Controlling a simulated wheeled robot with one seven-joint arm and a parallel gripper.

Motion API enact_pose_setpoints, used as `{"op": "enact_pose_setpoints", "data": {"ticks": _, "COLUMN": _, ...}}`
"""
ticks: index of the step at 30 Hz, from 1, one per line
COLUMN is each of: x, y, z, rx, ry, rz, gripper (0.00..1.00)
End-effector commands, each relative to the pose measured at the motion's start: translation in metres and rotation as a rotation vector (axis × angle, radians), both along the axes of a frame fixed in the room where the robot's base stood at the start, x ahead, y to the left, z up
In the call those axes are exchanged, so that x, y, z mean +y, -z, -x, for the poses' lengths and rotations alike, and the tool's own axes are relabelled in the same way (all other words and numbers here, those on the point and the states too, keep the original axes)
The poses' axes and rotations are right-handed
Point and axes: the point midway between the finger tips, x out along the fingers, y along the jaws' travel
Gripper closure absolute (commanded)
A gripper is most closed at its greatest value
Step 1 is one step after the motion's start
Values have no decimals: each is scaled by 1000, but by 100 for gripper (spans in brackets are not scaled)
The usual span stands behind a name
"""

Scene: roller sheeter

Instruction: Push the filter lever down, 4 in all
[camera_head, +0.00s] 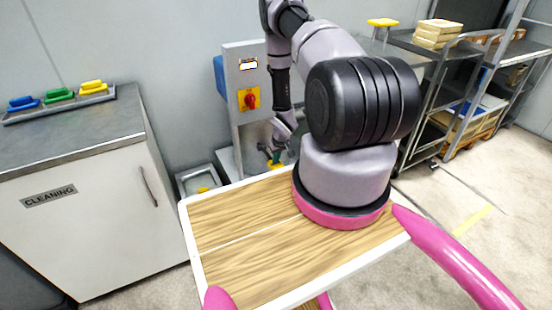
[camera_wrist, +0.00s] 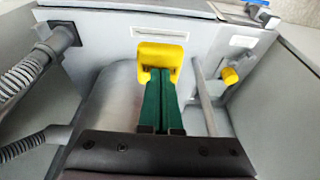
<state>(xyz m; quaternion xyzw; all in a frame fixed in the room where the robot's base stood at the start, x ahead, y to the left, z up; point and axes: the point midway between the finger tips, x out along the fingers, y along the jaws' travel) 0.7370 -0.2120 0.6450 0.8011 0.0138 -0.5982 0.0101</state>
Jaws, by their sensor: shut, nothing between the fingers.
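My gripper (camera_wrist: 163,74) is shut, its two green fingers side by side with nothing between them. In the wrist view its tips are at a yellow U-shaped handle (camera_wrist: 160,49) on a grey machine panel, overlapping the lower part of its opening; I cannot tell whether they touch. This handle looks like the filter lever, but no label on it can be read. A second yellow knob (camera_wrist: 230,76) sits to the right on the same machine. In the head view my gripper (camera_head: 274,157) is low beside the grey machine column, and a bit of yellow shows just below it.
The machine column (camera_head: 243,70) carries a red knob (camera_head: 251,101) on a yellow plate. A grey cabinet (camera_head: 85,210) marked CLEANING stands at left. A wood-topped cart surface (camera_head: 240,255) is in front. Ribbed hoses (camera_wrist: 28,70) run at the left in the wrist view.

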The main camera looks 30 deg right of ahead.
Motion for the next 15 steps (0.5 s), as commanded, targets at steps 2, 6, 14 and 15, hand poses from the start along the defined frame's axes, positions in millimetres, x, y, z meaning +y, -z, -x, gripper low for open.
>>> {"op": "enact_pose_setpoints", "data": {"ticks": 2, "x": 0, "y": 0, "z": 0, "rx": 0, "ry": 0, "rz": 0, "gripper": 100}}
{"op": "enact_pose_setpoints", "data": {"ticks": 6, "x": 0, "y": 12, "z": 2, "rx": 1, "ry": 0, "rz": 0, "gripper": 100}}
{"op": "enact_pose_setpoints", "data": {"ticks": 14, "x": 0, "y": 66, "z": 5, "rx": 2, "ry": 1, "rz": 0, "gripper": 100}}
{"op": "enact_pose_setpoints", "data": {"ticks": 15, "x": 0, "y": 71, "z": 4, "rx": 1, "ry": 1, "rz": 0, "gripper": 100}}
